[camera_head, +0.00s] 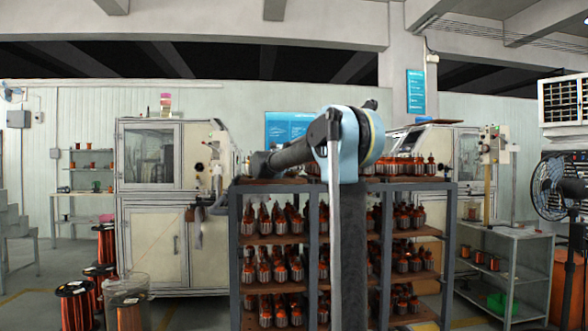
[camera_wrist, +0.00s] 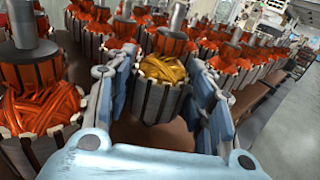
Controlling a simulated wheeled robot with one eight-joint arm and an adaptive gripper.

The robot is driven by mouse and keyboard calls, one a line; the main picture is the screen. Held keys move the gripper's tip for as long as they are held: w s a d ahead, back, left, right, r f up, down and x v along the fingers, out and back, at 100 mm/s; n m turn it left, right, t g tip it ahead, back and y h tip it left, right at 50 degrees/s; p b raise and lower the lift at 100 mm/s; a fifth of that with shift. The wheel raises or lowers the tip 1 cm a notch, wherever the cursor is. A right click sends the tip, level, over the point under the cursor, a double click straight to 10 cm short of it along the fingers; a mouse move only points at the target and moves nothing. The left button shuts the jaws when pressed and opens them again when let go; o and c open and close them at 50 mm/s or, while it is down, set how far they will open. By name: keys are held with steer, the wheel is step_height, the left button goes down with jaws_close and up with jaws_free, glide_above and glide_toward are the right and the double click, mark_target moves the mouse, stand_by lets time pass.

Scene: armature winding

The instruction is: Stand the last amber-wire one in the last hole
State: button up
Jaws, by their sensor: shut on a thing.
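In the wrist view, one amber-wire armature (camera_wrist: 163,72) stands between the two blue-grey fingers of my gripper (camera_wrist: 158,82). The gripper is shut on its grey slotted core. Its yellow winding shows on top, with a metal shaft rising from it. Orange-wire armatures, such as a large one (camera_wrist: 40,105) at the left, stand in close rows around and behind it. A brown board (camera_wrist: 266,90) shows beneath them. The underside of the held armature is hidden, so I cannot tell whether it sits in a hole. No empty hole is clearly visible.
In the head view, a dark-framed rack (camera_head: 312,250) holds several shelves of orange-wire armatures. My arm reaches across its top to the left. A winding machine (camera_head: 160,215) stands behind at the left, a fan (camera_head: 560,190) at the right. Floor shows right of the board in the wrist view.

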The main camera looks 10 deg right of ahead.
steer(key=shift+f, duration=0.45)
stand_by(0.8)
steer(key=o, duration=1.6)
steer(key=v, duration=1.2)
